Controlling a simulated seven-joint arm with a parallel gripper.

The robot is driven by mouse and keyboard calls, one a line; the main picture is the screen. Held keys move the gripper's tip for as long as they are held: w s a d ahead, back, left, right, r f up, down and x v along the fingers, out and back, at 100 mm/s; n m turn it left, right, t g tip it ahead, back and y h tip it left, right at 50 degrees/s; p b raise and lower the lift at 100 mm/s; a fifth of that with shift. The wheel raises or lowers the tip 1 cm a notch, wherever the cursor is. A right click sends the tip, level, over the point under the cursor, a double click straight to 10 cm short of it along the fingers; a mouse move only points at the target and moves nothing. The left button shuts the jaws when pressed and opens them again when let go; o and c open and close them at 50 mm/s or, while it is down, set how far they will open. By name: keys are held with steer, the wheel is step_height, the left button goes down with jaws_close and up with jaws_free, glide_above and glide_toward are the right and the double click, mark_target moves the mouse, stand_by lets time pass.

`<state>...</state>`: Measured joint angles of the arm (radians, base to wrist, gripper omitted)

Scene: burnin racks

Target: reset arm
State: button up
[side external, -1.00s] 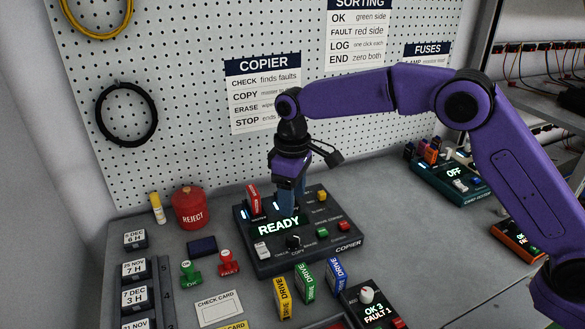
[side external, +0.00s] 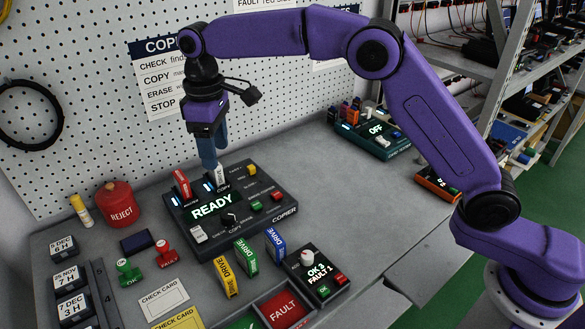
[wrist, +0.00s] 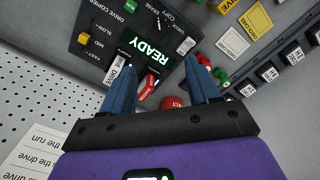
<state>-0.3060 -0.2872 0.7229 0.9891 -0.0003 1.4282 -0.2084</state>
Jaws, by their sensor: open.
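My gripper (side external: 212,166) hangs above the back of the black copier (side external: 270,190), its fingers pointing down. In the wrist view its two blue fingers (wrist: 160,78) are spread apart. A white drive (side external: 219,179) stands upright in the copier's slot labelled COPY, just below the fingertips; it also shows in the wrist view (wrist: 122,80), beside the left finger. A red drive (side external: 182,184) stands in the slot to its left and appears between the fingers in the wrist view (wrist: 148,86). The copier's display reads READY.
Yellow (side external: 225,278), green (side external: 246,257) and blue (side external: 275,243) drives stand in front of the copier. A counter box (side external: 318,272) is to their right. A red reject bin (side external: 119,205) stands left. A pegboard (side external: 90,100) rises behind.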

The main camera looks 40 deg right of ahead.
steer(key=shift+s, duration=0.1)
steer(key=s+d+f+n, duration=0.1)
steer(key=s+d, duration=0.7)
steer(key=s, duration=0.4)
steer(key=s+d+f+n, duration=0.1)
steer(key=s+d, duration=0.8)
steer(key=s, duration=0.3)
steer(key=s+d+f+n, duration=0.1)
steer(key=s+d+f, duration=0.1)
steer(key=s+d, duration=0.6)
steer(key=s, duration=0.4)
steer(key=shift+s+d, duration=0.15)
steer(key=shift+d, duration=0.2)
